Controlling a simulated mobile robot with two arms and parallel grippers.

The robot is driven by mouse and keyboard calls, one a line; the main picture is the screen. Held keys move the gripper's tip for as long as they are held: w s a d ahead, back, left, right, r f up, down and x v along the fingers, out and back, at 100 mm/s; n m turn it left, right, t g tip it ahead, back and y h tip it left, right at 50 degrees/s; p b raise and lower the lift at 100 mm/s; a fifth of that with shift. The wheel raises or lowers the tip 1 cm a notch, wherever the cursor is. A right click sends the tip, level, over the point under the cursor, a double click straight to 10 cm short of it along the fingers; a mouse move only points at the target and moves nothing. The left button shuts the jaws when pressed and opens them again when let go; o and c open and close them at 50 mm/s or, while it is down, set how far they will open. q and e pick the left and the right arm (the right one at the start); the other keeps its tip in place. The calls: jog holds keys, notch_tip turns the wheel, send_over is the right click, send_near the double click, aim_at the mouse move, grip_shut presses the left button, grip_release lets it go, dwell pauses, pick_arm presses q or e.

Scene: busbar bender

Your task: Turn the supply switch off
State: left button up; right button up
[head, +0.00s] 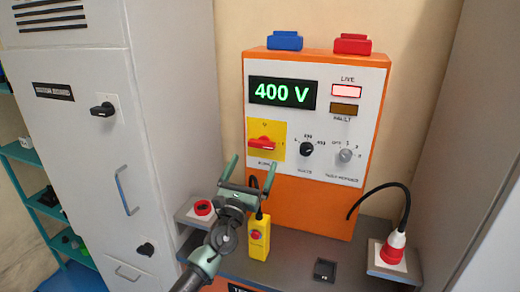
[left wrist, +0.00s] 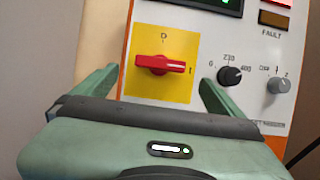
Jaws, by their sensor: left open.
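The supply switch (head: 262,143) is a red rotary handle on a yellow plate (head: 279,128) at the lower left of an orange and white panel (head: 373,100). Its handle lies roughly horizontal. The display (head: 282,93) reads 400 V and the LIVE lamp (head: 346,91) is lit red. My left gripper (head: 252,172) is open and empty, below and in front of the switch. In the left wrist view the red handle (left wrist: 160,65) appears between the two green fingers, apart from both. My right gripper is not in view.
A black volts knob (head: 306,149) and a grey knob (head: 345,155) sit right of the switch. A red plug (head: 394,247) stands at right, and a grey cabinet (head: 90,150) at left.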

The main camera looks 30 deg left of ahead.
aim_at(260, 148)
pick_arm(q)
jog(key=p+x, duration=0.1)
jog(key=x, duration=0.6)
jog(key=shift+r, duration=0.1)
jog(key=c, duration=1.4)
jog(key=shift+o, duration=0.2)
